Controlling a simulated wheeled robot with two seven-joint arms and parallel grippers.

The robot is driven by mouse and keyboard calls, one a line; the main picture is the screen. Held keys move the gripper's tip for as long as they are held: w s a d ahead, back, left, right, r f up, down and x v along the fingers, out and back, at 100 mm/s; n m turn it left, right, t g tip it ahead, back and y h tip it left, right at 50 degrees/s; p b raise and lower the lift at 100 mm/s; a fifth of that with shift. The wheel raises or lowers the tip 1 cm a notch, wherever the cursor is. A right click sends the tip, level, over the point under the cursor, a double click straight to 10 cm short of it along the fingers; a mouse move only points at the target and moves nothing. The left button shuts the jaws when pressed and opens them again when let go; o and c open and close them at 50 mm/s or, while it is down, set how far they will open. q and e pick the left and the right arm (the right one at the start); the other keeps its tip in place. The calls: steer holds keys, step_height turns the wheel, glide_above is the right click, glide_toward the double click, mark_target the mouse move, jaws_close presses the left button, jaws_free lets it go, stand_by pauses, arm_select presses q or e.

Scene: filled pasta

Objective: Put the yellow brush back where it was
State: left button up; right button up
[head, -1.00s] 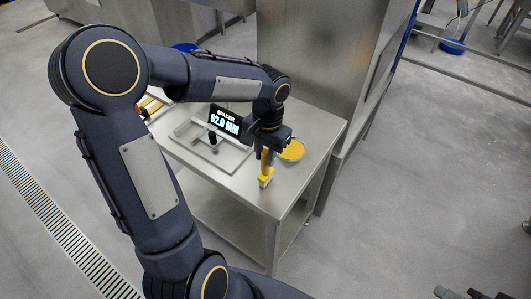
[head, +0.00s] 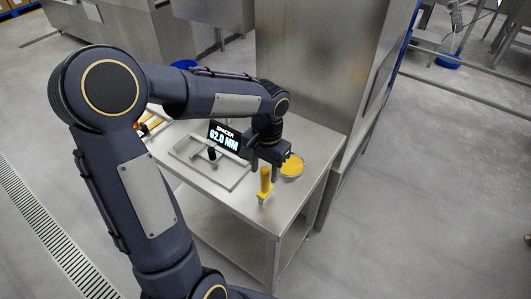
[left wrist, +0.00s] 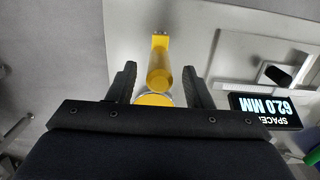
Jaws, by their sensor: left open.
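My left gripper (head: 266,164) is open just above and behind the handle. In the left wrist view the yellow brush (left wrist: 158,65) shows between the two spread fingers of my left gripper (left wrist: 158,85), with a gap on both sides. Whether a finger touches the handle cannot be told. My right gripper is not in view.
A round dish with yellow contents (head: 291,166) stands close behind the brush, to the right. A metal tray (head: 226,184) and a display reading SPACER 62.0 MM (head: 224,137) are to the left. A tall steel cabinet (head: 305,70) rises behind the table.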

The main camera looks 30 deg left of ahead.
arm_select(q)
step_height(320, 180, up, 11)
steer(key=s+d+f+n+t+h, duration=0.1)
steer(key=s+d+f+t+h, duration=0.1)
steer(key=s, duration=0.6)
steer(key=s+d+f+n+t+h, duration=0.1)
steer(key=s+t, duration=0.3)
steer(key=s, duration=0.5)
steer(key=shift+d+f+n+h, duration=0.3)
steer(key=shift+d+f+h, duration=0.1)
steer(key=shift+d+f, duration=0.2)
steer(key=shift+c, duration=1.1)
steer(key=shift+d, duration=0.1)
